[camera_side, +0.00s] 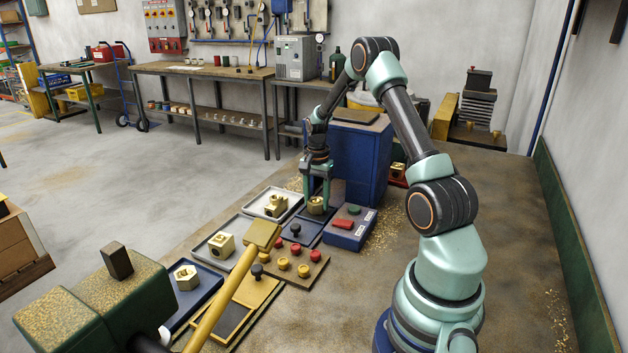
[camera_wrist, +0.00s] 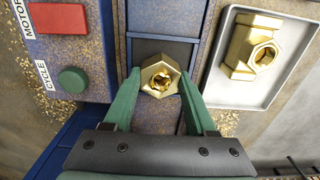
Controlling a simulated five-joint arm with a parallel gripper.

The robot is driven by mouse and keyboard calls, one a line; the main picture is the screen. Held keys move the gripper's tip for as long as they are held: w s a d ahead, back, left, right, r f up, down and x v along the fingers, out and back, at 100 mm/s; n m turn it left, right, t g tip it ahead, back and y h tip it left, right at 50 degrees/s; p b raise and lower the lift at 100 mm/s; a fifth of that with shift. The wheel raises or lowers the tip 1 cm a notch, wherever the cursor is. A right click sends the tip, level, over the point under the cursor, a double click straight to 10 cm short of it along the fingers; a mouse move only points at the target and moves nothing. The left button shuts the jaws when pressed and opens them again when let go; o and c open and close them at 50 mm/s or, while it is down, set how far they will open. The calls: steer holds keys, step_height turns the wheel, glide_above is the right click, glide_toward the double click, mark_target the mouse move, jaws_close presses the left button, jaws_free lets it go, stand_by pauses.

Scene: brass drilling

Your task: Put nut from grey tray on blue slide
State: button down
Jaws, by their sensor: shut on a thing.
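A brass hex nut (camera_wrist: 160,76) with a threaded hole is between the fingertips of my gripper (camera_wrist: 160,84), which is shut on it. In the side view my gripper (camera_side: 317,190) points down and the nut (camera_side: 316,206) shows low between its fingers. The nut is over the far end of the blue slide (camera_side: 306,234), by the blue machine. The slide's dark bed (camera_wrist: 162,48) and blue edges show around it in the wrist view. I cannot tell whether the nut touches the bed. A grey tray (camera_wrist: 213,90) beside the slide holds a brass fitting (camera_wrist: 252,47).
A control box (camera_side: 340,237) with red and green buttons stands right of the slide. A blue machine housing (camera_side: 360,165) rises behind. Another grey tray (camera_side: 199,254) holds a brass block, and a blue tray (camera_side: 207,291) holds another hex piece. A yellow-handled lever (camera_side: 225,295) crosses the foreground.

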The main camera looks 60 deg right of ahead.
steer(key=shift+f, duration=0.25)
steer(key=shift+f, duration=0.1)
steer(key=shift+c, duration=1)
jaws_free()
